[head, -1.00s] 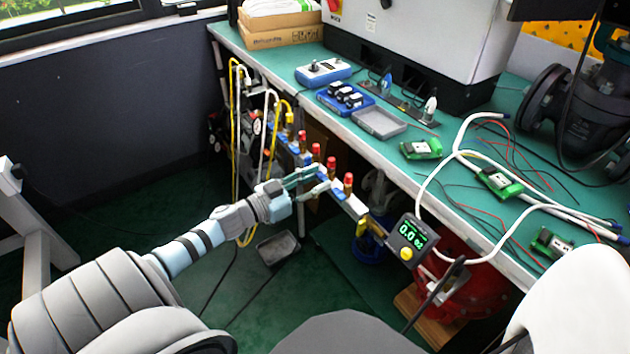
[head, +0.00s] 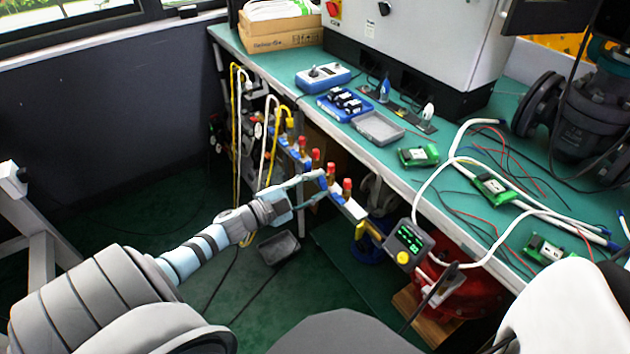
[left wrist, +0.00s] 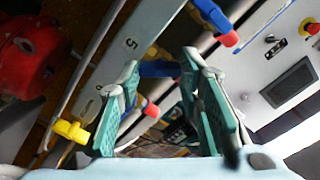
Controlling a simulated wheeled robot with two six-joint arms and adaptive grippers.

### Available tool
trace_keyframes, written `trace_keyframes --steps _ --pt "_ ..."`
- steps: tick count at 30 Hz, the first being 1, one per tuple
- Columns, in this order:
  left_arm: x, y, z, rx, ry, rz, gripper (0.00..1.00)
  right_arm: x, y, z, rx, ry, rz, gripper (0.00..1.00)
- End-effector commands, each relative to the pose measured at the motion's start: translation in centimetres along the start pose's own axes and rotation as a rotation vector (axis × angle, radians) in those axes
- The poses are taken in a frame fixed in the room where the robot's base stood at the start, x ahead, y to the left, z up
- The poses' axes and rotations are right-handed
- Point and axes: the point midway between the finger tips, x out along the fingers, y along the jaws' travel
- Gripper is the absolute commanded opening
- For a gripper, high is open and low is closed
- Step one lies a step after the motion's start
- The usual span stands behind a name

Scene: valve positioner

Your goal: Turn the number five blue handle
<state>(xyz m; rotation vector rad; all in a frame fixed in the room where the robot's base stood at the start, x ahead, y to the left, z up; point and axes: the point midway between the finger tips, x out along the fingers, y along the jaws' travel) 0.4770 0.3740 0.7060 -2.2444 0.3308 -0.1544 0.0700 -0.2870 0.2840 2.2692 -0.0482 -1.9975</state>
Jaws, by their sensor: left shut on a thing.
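The valve manifold shows in the head view as a light bar (head: 352,208) with several red-capped fittings (head: 347,187). In the left wrist view, the number 5 is printed on the pale bar (left wrist: 130,43). A blue handle (left wrist: 158,69) lies beside that number, between my left fingertips. My left gripper (head: 322,184) reaches the manifold from the left and is shut on this handle. The fingers partly hide the handle. Another blue handle (left wrist: 212,14) with a red end shows at the top of the wrist view. My right gripper is not in view.
A yellow handle (left wrist: 72,131) sits near the left finger in the wrist view. A gauge with a green display (head: 409,240) stands at the manifold's right end. The green bench (head: 440,180) overhangs behind, with white hoses. Yellow and white hoses (head: 234,130) hang at the manifold's left.

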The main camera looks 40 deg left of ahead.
Motion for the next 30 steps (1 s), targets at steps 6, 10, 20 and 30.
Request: trace_keyframes --steps 6,10,20,30 --pt "0.0 0.2 0.0 0.201 -0.001 0.002 0.05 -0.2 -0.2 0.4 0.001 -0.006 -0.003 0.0" --pt "0.0 0.2 0.1 0.323 -0.001 0.002 0.05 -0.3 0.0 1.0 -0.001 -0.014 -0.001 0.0" --pt "-0.1 0.3 0.1 0.574 0.0 0.003 0.05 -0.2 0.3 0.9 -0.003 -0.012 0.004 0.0" --pt "-0.1 0.3 0.1 0.694 0.0 0.004 0.05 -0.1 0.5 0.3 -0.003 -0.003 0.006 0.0"
